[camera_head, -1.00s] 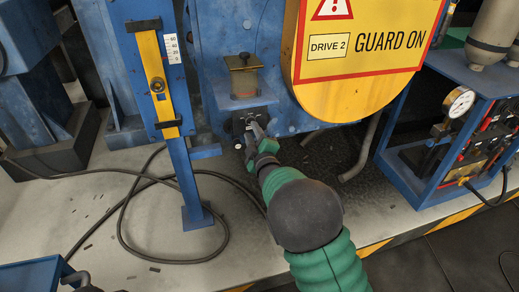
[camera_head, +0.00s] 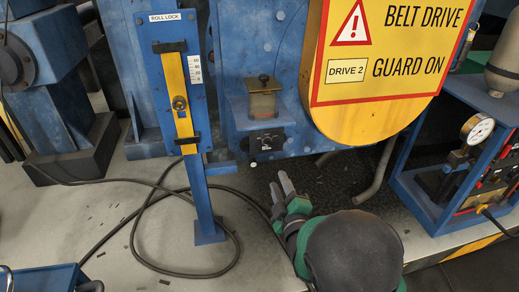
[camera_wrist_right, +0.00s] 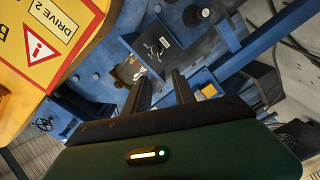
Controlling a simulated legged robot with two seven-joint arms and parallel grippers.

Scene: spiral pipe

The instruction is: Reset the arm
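My right gripper (camera_head: 280,184) is in the lower middle of the head view, its fingers pointing up and away from me. In the right wrist view the two fingers (camera_wrist_right: 160,78) stand apart with nothing between them, so it is open and empty. The small black switch box (camera_head: 265,142) sits on the blue machine above the fingertips, apart from them. A brass-coloured block (camera_head: 262,98) is mounted just above that box. In the wrist view the black panel (camera_wrist_right: 158,44) lies beyond the fingers.
A yellow belt guard (camera_head: 375,110) hangs at the upper right. A blue post with a yellow slider (camera_head: 178,98) stands left of the gripper. A black cable (camera_head: 140,215) loops on the floor. A blue gauge rack (camera_head: 425,205) stands at the right.

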